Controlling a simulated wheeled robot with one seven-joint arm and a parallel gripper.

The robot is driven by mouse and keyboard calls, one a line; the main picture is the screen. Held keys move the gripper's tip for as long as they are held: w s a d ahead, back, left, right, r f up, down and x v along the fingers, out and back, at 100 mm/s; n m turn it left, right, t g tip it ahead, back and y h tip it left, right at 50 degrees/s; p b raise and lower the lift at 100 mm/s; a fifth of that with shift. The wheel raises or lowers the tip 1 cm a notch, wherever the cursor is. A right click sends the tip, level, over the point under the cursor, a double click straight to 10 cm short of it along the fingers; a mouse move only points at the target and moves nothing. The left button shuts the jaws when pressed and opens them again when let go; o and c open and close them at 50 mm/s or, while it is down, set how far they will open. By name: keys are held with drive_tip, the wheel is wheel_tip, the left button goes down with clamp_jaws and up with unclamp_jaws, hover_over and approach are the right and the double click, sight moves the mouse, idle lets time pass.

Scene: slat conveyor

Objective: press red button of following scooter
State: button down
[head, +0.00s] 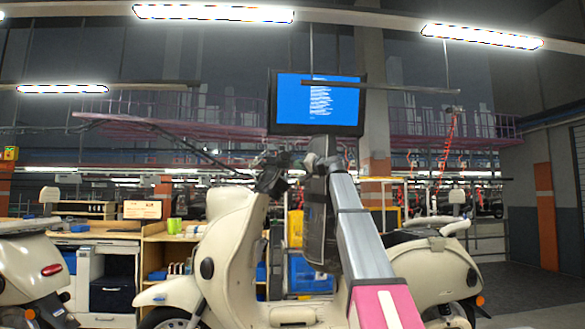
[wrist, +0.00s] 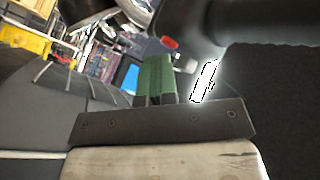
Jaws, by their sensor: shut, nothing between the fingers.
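A cream scooter (head: 222,245) stands upright in the middle of the head view, its handlebar partly hidden by my arm. In the wrist view a small red button (wrist: 168,42) sits on the dark handlebar switch housing (wrist: 192,40). My gripper (wrist: 157,62) is shut and empty, with green fingers pointing at the housing. Its tips lie just below and left of the red button in the picture; I cannot tell whether they touch. In the head view my gripper is hard to make out among the dark parts at the handlebar.
Another cream scooter (head: 28,268) is cut off at the left edge. A workbench with cabinets (head: 110,275) and a green cup (head: 174,226) stands behind. A blue monitor (head: 318,103) hangs above. Open floor (head: 525,290) lies at the right.

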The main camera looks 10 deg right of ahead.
drive_tip(key=shift+d, duration=0.7)
drive_tip(key=shift+d, duration=0.15)
drive_tip(key=shift+d, duration=2.4)
